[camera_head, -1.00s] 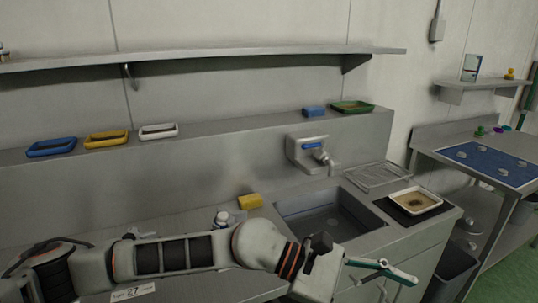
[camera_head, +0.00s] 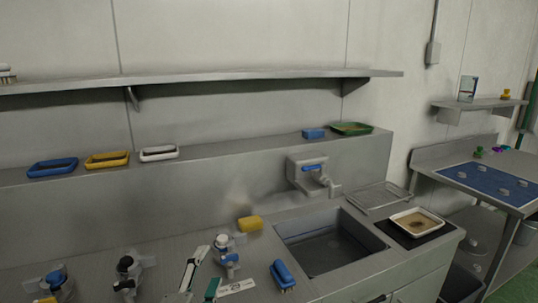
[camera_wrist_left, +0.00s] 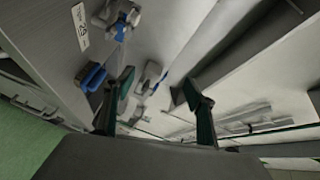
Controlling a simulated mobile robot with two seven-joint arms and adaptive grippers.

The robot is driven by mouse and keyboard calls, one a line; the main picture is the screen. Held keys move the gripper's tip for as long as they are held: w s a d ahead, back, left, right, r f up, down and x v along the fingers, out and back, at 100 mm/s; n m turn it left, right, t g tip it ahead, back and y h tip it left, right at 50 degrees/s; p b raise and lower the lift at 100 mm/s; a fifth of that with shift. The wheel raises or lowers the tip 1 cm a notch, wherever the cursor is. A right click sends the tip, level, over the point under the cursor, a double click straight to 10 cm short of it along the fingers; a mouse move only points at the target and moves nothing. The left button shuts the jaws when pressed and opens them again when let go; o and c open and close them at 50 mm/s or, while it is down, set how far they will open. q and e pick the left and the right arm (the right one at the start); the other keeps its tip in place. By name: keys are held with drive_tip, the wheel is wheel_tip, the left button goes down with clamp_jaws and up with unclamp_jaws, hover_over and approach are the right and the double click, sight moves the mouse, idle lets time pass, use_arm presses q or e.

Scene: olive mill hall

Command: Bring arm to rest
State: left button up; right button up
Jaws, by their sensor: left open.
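My left gripper (camera_head: 207,268) is low over the counter (camera_head: 140,245) in the head view, left of the blue brush (camera_head: 283,276). Its two green-edged fingers are spread apart with nothing between them. In the left wrist view the open fingers (camera_wrist_left: 157,84) show, with the brush (camera_wrist_left: 91,76) outside them to the left. Most of my left arm is out of the head view. My right gripper is in neither view.
Grey fittings, one blue-handled (camera_head: 227,258), stand on the counter near a white label (camera_head: 237,287). A yellow sponge (camera_head: 250,223) lies left of the sink (camera_head: 330,272). A stained tray (camera_head: 417,214) is right of it. Coloured trays line the ledge (camera_head: 230,150).

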use_arm(q)
drive_tip(key=s+a+f+n+g+y, duration=0.7)
drive_tip(key=s+a+f+n+g, duration=0.25)
drive_tip(key=s+a+f, duration=1.2)
drive_tip(key=d+f+n+t+h, duration=0.3)
drive_tip(key=d+f+h, duration=0.4)
drive_tip(key=d+f, duration=0.6)
wheel_tip(320, 180, down, 2)
drive_tip(key=shift+w+f, duration=0.2)
drive_tip(key=shift+w, duration=0.15)
